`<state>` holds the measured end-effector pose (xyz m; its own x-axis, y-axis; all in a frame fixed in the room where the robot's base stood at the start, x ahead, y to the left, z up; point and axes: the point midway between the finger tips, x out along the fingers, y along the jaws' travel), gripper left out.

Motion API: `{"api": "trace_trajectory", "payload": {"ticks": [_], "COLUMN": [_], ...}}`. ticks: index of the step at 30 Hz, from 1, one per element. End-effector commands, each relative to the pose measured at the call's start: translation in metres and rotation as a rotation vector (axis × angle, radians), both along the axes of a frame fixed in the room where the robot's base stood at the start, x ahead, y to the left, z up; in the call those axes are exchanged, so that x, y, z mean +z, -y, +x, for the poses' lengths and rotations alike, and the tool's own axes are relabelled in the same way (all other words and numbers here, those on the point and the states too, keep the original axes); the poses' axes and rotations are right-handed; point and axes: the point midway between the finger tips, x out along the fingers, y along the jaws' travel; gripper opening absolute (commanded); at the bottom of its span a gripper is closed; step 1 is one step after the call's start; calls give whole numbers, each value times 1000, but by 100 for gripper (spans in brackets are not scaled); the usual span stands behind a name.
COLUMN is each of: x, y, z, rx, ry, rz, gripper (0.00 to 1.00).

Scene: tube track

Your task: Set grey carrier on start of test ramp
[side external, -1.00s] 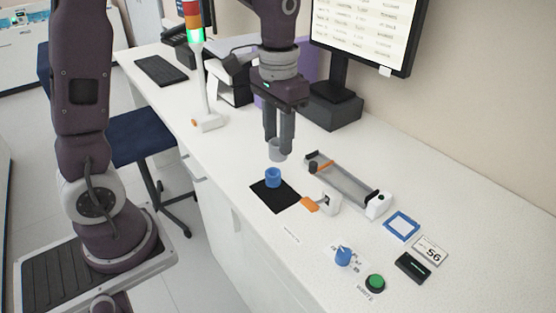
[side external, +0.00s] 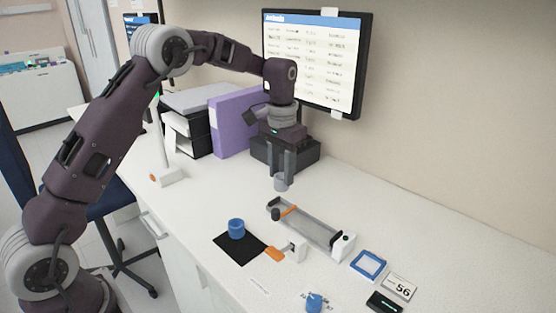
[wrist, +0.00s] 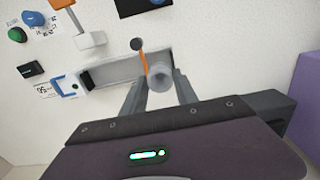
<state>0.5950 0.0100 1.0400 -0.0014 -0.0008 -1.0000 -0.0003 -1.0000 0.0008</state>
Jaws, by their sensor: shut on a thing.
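The grey carrier (side external: 281,183) is a small grey cup, upright between the fingertips of my gripper (side external: 283,172). My gripper is shut on it and holds it above the bench, just behind the left end of the test ramp (side external: 317,231). The ramp is a long grey channel with an orange bar and a dark knob (side external: 276,214) at its left end and a white block at its right end. In the wrist view the carrier (wrist: 160,79) shows between the fingers, over the ramp's end by the orange bar (wrist: 143,62). The gap below the carrier is hard to judge.
A blue cup (side external: 236,228) stands on a black mat (side external: 252,248) left of the ramp. A white block with an orange lever (side external: 274,254) is in front. A blue frame (side external: 368,264), number card and blue knob lie right. The monitor (side external: 318,60) and purple binder stand behind.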

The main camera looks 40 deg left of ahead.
Motion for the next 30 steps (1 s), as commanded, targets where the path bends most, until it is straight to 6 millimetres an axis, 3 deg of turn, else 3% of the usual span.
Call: {"api": "trace_trajectory", "payload": {"ticks": [16, 30], "x": [-58, -64], "y": [0, 0], "z": [0, 0], "rx": [0, 0], "ry": [0, 2], "rz": [0, 0], "gripper": [9, 9]}}
